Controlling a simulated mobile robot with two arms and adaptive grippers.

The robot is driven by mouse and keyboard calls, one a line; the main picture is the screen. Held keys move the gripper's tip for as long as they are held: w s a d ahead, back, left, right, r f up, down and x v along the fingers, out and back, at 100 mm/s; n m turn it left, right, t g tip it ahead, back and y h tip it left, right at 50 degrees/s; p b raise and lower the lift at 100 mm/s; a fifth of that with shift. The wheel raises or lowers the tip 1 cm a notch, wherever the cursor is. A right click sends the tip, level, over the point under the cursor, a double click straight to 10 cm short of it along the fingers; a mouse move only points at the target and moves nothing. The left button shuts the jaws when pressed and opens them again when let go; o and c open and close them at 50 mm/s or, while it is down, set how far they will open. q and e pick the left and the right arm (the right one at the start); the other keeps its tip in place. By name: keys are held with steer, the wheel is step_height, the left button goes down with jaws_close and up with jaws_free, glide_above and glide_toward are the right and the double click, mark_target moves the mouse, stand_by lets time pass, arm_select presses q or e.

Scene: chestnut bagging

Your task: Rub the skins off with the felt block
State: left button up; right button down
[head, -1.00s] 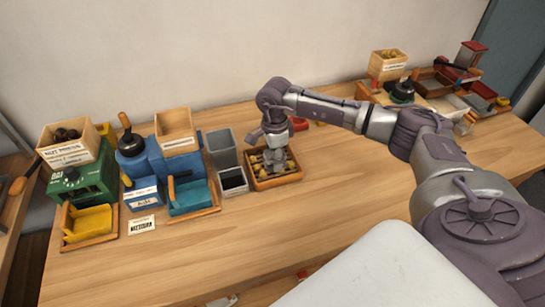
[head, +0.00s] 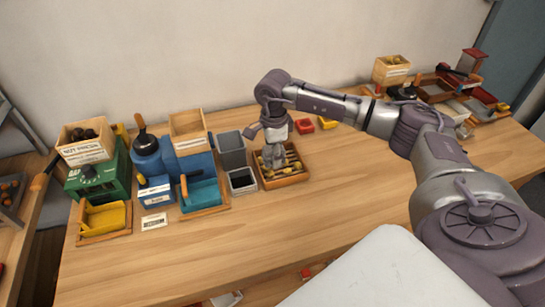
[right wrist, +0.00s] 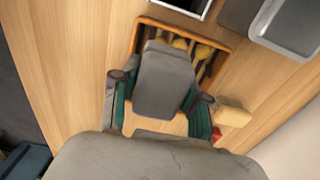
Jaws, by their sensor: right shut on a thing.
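My right gripper (head: 272,155) is over the wooden tray (head: 284,181) in the middle of the table. In the right wrist view the gripper's green fingers (right wrist: 160,108) are shut on the grey felt block (right wrist: 165,78), one on each side. The block covers much of the tray (right wrist: 185,29), which has dark slots between ribs. Several pale yellow chestnuts (right wrist: 203,51) show in the tray beside the block. Whether the block touches them I cannot tell. My left gripper is not in view.
Two grey bins (head: 231,150) stand close left of the tray. Farther left are a blue machine (head: 160,158), a green machine (head: 95,181) and a yellow scoop tray (head: 104,217). Small red (head: 304,126) and yellow (head: 327,123) blocks lie behind the tray. The front table is clear.

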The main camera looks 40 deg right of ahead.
step_height(320, 180, up, 2)
steer(key=shift+w+a+p, duration=0.1)
steer(key=shift+w+p, duration=0.05)
steer(key=shift+p, duration=0.25)
steer(key=shift+r+p, duration=0.35)
steer(key=shift+r, duration=0.35)
steer(key=shift+f, duration=0.1)
